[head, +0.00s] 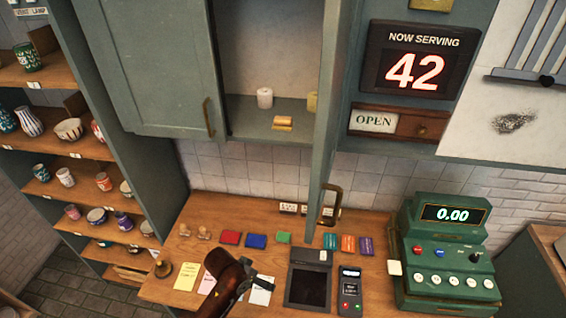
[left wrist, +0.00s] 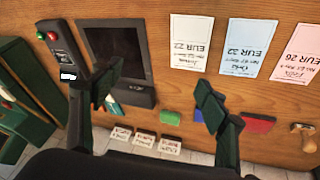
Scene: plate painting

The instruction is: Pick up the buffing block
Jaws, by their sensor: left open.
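A small yellow-tan block (head: 283,122), which may be the buffing block, lies on the floor of the open wall cabinet in the head view. My left gripper (head: 246,283) is over the counter, low in the head view, well below and in front of that cabinet. In the left wrist view my left gripper (left wrist: 158,98) has its two dark fingers wide apart with nothing between them. The cabinet block does not show in the left wrist view. My right gripper is in neither view.
A white candle-like cylinder (head: 265,97) stands behind the block. The counter holds coloured pads (head: 256,240), a dark tablet (head: 308,284), a card reader (head: 349,292) and a green register (head: 445,255).

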